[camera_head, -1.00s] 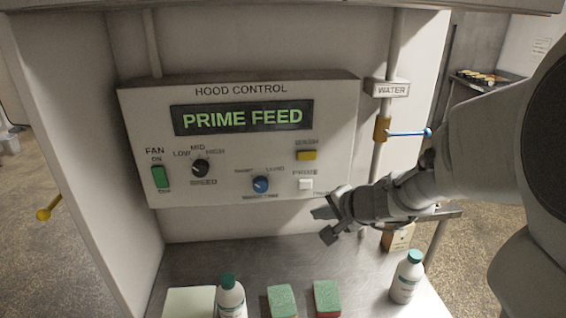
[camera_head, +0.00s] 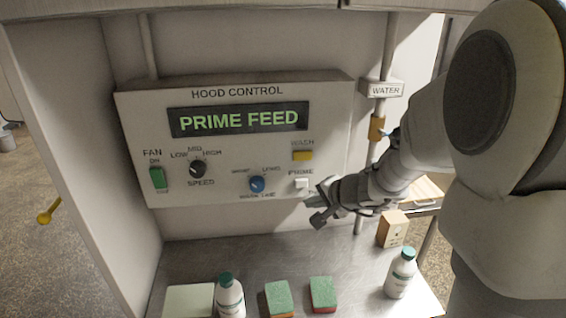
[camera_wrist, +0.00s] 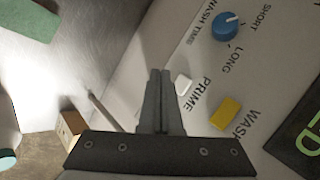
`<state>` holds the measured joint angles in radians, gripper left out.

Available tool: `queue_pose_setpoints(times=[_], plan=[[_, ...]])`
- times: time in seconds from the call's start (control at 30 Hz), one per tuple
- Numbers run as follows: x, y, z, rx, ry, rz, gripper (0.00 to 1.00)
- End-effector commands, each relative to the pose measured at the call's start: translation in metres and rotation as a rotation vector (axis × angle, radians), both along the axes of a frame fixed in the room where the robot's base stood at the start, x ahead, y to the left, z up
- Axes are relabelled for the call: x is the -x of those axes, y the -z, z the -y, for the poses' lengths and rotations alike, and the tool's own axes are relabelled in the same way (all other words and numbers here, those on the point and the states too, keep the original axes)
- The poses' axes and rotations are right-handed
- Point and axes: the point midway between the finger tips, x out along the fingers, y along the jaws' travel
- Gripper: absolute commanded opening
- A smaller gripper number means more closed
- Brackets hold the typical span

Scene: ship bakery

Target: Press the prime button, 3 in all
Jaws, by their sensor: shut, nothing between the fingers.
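The white prime button (camera_head: 302,183) is on the lower right of the hood control panel (camera_head: 140,110), under the word PRIME. The panel's display (camera_head: 239,119) reads PRIME FEED. My gripper (camera_head: 312,210) is shut and empty, just below and right of the button. In the wrist view the shut fingers (camera_wrist: 160,74) point towards the panel, and the prime button (camera_wrist: 183,84) shows just right of their tips. I cannot tell whether they touch the panel.
The yellow wash button (camera_head: 303,155) is above prime, and the blue wash time knob (camera_head: 257,184) is to its left. A water valve (camera_head: 377,127) is to the right. Bottles (camera_head: 230,298) and sponges (camera_head: 277,297) stand on the metal counter below.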

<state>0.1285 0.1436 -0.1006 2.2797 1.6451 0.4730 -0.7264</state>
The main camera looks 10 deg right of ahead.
Motion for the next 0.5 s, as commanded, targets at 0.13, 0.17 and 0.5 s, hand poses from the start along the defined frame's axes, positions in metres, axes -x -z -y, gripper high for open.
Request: queue_pose_setpoints(times=[0.13, 0.17, 0.5], plan=[[-0.021, 0.000, 0.000, 0.001, -0.001, 0.000, 0.00], [-0.024, 0.000, 0.000, 0.001, -0.002, 0.000, 0.00], [-0.042, 0.000, 0.000, -0.001, -0.001, 0.000, 0.00]])
